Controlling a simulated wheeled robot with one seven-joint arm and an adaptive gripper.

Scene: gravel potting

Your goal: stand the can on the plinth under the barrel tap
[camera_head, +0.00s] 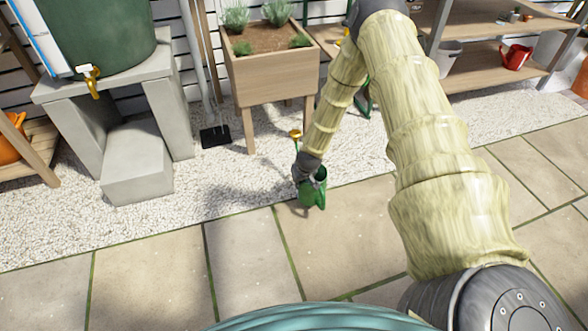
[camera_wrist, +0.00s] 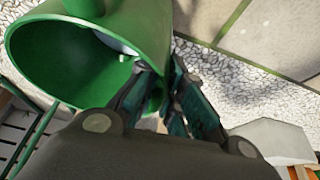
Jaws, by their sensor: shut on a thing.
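The can, a green watering can (camera_head: 314,190) with a yellow rose on its spout, hangs from my gripper (camera_head: 308,168) near the edge between gravel and paving. In the wrist view the can (camera_wrist: 95,60) shows its open mouth, and my gripper (camera_wrist: 172,100) is shut on its rim. The can seems clear of the ground; its shadow falls to the left. The plinth (camera_head: 137,165) is a low, bare concrete block left of the can. The yellow tap (camera_head: 92,82) sticks out of the green barrel (camera_head: 95,30) above it.
A concrete stand (camera_head: 165,100) carries the barrel, its legs beside the plinth. Gravel between can and plinth is clear. Shelves with a red can (camera_head: 515,57) are at right.

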